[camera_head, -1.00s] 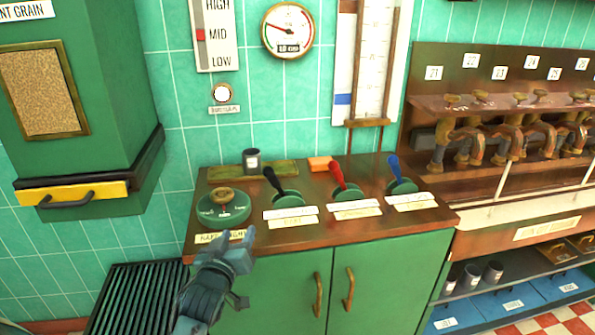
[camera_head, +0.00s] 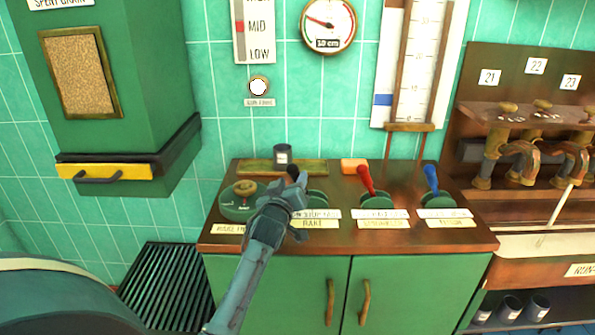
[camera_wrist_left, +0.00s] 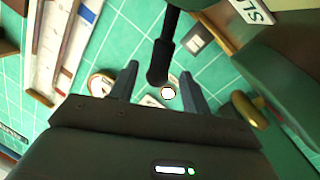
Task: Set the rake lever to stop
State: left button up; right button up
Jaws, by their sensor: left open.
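The rake lever (camera_head: 293,170) has a black handle on a round green base and stands at the left of three levers on the cabinet top. My left gripper hides much of it in the head view. A plate reading RAKE (camera_head: 313,224) is in front of it, with a stop-and-fast plate (camera_head: 322,214) above that, partly covered. My left gripper (camera_head: 291,191) is open at the lever. In the left wrist view the black handle (camera_wrist_left: 165,42) reaches between the spread fingers (camera_wrist_left: 158,70); I cannot tell whether they touch it. My right gripper is out of view.
The red lever (camera_head: 366,181) and blue lever (camera_head: 432,180) stand to the right. A green dial with a brass knob (camera_head: 243,188) is close on the left.

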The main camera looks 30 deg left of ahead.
aim_at(297, 170)
pick_arm(q)
jog(key=shift+x, duration=3.05)
jog(key=shift+c, duration=0.5)
grip_shut()
